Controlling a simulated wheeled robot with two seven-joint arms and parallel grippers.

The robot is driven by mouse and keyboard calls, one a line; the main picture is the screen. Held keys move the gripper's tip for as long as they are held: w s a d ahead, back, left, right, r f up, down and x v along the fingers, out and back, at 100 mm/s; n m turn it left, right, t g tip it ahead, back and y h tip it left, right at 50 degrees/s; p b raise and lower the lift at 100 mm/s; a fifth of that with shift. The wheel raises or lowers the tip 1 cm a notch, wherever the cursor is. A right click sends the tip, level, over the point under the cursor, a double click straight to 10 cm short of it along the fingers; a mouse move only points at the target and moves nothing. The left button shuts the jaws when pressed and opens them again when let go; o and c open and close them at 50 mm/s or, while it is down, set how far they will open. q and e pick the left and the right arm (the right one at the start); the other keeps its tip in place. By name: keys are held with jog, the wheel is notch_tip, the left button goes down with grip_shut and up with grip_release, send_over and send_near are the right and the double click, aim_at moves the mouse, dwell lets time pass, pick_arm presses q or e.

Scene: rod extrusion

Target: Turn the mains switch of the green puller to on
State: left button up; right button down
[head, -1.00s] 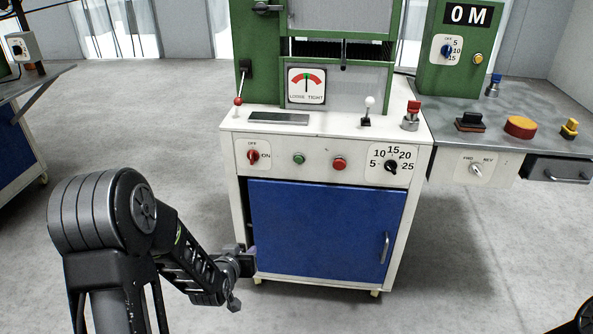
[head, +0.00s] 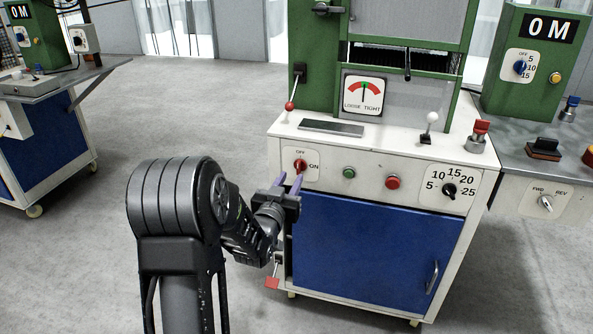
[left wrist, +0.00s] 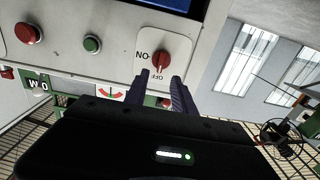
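The green puller (head: 312,55) stands above a white cabinet in the head view. Its red mains switch (head: 300,166) is on a panel marked OFF above and ON at the right. In the left wrist view the red knob (left wrist: 160,62) appears upside down, its grip lined up with the OFF mark. My left gripper (head: 289,184) is just below and in front of the switch. Its two dark purple fingers are apart and empty. In the left wrist view the fingertips (left wrist: 160,80) lie on either side below the knob, and contact does not show. My right gripper is not in view.
A green button (head: 349,173), a red button (head: 393,182) and a numbered dial (head: 450,190) sit right of the switch. A red-tipped lever (head: 290,105) stands above it. A blue cabinet door (head: 370,240) is below. Open floor lies to the left.

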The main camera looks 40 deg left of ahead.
aim_at(298, 166)
pick_arm(q)
jog(key=x, duration=0.5)
jog(key=shift+w+a, duration=0.15)
jog(key=shift+w, duration=0.2)
jog(key=shift+c, duration=0.4)
grip_shut()
